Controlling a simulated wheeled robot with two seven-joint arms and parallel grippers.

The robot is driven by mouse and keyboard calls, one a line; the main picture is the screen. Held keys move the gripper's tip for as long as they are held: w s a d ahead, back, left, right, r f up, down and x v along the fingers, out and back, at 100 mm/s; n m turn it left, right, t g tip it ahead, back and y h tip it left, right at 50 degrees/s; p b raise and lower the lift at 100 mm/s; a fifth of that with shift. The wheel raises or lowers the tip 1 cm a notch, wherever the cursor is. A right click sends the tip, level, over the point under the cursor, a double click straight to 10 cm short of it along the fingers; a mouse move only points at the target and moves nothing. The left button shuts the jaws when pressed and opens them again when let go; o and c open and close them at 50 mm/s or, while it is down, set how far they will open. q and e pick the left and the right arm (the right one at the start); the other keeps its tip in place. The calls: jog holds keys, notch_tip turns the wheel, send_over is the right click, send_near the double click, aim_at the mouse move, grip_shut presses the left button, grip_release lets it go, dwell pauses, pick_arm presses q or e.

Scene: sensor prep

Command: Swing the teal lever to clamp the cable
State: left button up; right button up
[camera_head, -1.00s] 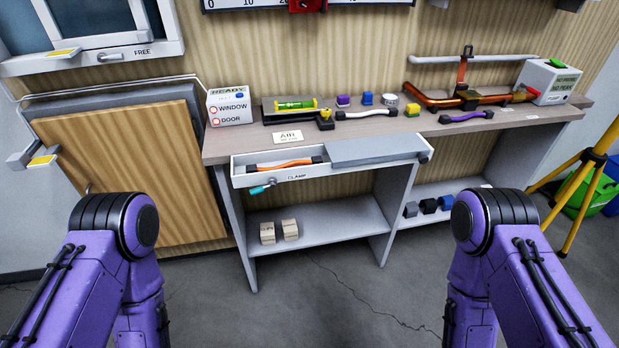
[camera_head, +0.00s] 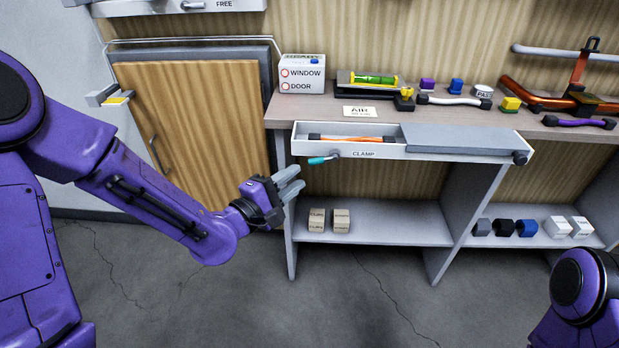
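The teal lever (camera_head: 321,160) sticks out to the left from the front of the white clamp tray (camera_head: 312,150), just left of the word CLAMP. An orange cable (camera_head: 352,138) with dark ends lies in the open left part of the tray. My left gripper (camera_head: 296,181) is below and a little left of the lever, apart from it as far as I can tell. Its grey fingers point right toward the lever and hold nothing visible; a gap seems to show between them. My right arm shows only at the lower right; its gripper is out of view.
The workbench (camera_head: 285,112) carries a green level (camera_head: 375,79), a white button box (camera_head: 302,74), cables and small blocks. A grey cover (camera_head: 450,138) fills the tray's right part. Beige blocks (camera_head: 317,220) sit on the lower shelf (camera_head: 385,225). A wooden door (camera_head: 190,120) stands left.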

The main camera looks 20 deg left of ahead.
aim_at(314, 163)
pick_arm(q)
jog(key=x, duration=0.6)
jog(key=shift+w+d, duration=0.1)
grip_shut()
notch_tip(314, 163, up, 2)
jog(key=m+g+p, duration=0.1)
jog(key=m+p, duration=0.1)
jog(key=p, duration=0.4)
jog(key=shift+r+y+p, duration=0.1)
jog(key=shift+y+p, duration=0.25)
jog(key=shift+y, duration=0.05)
jog(key=shift+g, duration=0.4)
jog(key=shift+f, duration=0.25)
grip_release()
